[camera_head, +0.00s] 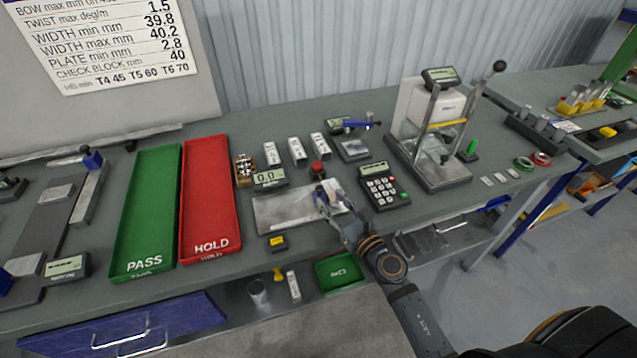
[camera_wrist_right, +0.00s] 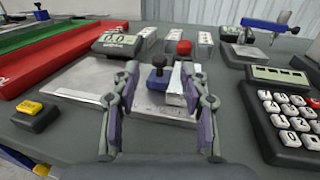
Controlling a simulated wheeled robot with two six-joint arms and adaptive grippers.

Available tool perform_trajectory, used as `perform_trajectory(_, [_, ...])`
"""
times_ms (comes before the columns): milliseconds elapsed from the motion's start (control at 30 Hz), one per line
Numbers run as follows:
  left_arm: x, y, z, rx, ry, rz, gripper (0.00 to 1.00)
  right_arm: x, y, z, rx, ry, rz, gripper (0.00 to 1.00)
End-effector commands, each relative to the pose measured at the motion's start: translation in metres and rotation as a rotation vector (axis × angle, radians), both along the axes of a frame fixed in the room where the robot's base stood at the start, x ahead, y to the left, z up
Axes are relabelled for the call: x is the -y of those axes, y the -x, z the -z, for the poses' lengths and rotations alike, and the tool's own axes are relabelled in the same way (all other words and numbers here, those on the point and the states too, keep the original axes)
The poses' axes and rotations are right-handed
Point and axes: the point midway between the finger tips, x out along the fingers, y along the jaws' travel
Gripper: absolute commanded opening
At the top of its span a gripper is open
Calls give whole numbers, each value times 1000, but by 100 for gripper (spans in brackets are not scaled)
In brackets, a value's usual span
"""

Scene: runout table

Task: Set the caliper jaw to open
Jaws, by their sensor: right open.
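The task's caliper is most likely the bench device with a bare metal plate (camera_head: 285,210) and a display (camera_head: 269,178) reading 0.0; the display also shows in the right wrist view (camera_wrist_right: 117,44). A small blue knob (camera_wrist_right: 157,62) on a dark block stands on the plate, with a pale upright piece (camera_wrist_right: 175,82) just right of it. A red knob (camera_wrist_right: 184,47) stands behind them. My right gripper (camera_head: 330,196) is open over the plate's right part. In the wrist view its fingers (camera_wrist_right: 160,84) frame the blue knob; contact is unclear. My left gripper is out of view.
A keypad (camera_head: 379,187) stands close right of my right gripper. A yellow-topped button box (camera_head: 278,243) sits at the front. The green PASS tray (camera_head: 146,215) and red HOLD tray (camera_head: 207,200) lie left. A caged press (camera_head: 432,140) stands at right.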

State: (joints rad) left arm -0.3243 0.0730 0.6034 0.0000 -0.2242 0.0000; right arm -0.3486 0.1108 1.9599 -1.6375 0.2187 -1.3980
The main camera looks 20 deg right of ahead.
Motion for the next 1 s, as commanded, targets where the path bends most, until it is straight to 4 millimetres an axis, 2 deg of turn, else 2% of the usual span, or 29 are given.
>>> perform_trajectory(100, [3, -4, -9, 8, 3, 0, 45, -7, -27, -4, 2, -5, 0, 45])
perform_trajectory(333, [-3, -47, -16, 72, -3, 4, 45, -16, -59, -1, -1, -2, -1, 45])
perform_trajectory(467, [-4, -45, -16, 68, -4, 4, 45, -18, -64, 0, -2, -3, -2, 45])
perform_trajectory(667, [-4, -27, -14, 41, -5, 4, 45, -18, -64, 0, -1, -2, -1, 45])
perform_trajectory(767, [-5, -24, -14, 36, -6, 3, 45, -18, -64, 0, -1, -2, -1, 34])
perform_trajectory(1000, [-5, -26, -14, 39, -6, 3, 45, -17, -64, 0, -1, -2, -1, 1])
